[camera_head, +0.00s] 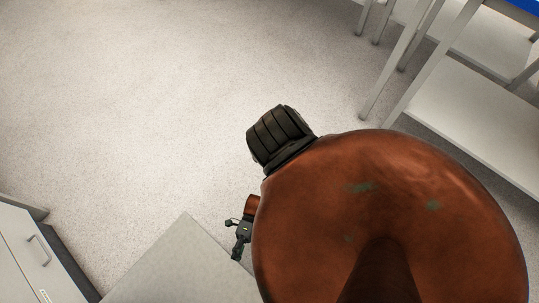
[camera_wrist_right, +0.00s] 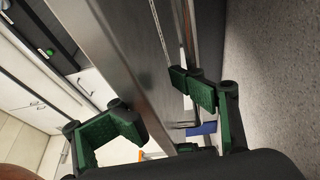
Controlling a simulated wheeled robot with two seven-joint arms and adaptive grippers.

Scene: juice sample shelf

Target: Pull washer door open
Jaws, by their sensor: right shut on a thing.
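In the right wrist view, a grey metal panel (camera_wrist_right: 118,62), seemingly the washer door, runs down between the two fingers of my right gripper (camera_wrist_right: 162,112). A thin metal bar (camera_wrist_right: 189,35), like a handle, runs along its right side and passes behind the right green-padded finger. The gripper is shut on the door, with one finger on each side; the exact contact is partly hidden. In the head view, my right gripper (camera_head: 240,241) shows small and dark beside a flat grey top (camera_head: 180,270). My arm hides much of that area. My left gripper is not in view.
Grey cabinets with handles (camera_head: 22,262) stand at the lower left of the head view. White shelving (camera_head: 470,110) stands at the upper right. The speckled floor (camera_head: 150,100) between them is clear.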

